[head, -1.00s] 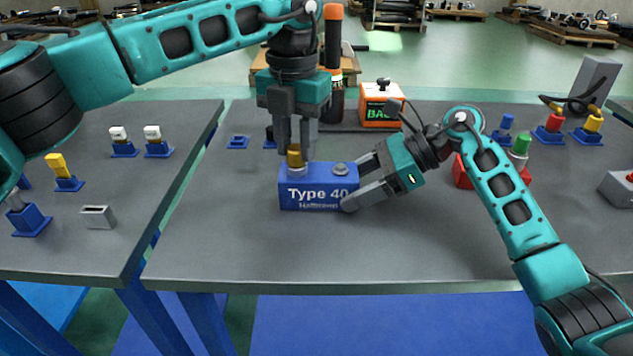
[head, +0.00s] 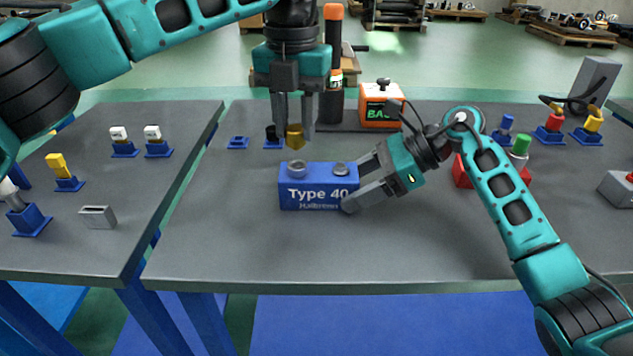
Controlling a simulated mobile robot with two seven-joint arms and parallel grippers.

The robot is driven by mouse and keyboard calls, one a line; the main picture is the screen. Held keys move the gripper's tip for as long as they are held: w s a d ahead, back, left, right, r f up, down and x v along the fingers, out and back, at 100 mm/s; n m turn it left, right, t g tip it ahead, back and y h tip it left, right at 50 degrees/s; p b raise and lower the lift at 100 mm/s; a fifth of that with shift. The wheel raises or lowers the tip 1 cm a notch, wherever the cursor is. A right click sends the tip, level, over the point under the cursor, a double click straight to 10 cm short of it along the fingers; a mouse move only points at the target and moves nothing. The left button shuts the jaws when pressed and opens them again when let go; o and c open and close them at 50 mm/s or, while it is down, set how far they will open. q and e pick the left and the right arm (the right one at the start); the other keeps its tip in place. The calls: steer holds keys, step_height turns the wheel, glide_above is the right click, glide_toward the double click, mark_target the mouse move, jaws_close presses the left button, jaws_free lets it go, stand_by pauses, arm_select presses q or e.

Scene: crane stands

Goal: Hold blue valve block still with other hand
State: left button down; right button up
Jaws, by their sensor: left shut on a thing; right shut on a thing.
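My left gripper (head: 294,130) points down above the block's left port, shut on a brass-coloured fitting (head: 295,142). The fitting is clear of the port, with a small gap in the picture.
Behind are an orange box with a green display (head: 381,112) and a dark bottle with an orange cap (head: 333,50). Small blue stands with coloured parts are at right (head: 555,120) and on the left table (head: 66,170). The table front is clear.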

arm_select(q)
steer(key=shift+r, duration=0.4)
arm_select(e)
steer(key=o, duration=1.3)
steer(key=shift+o, duration=0.2)
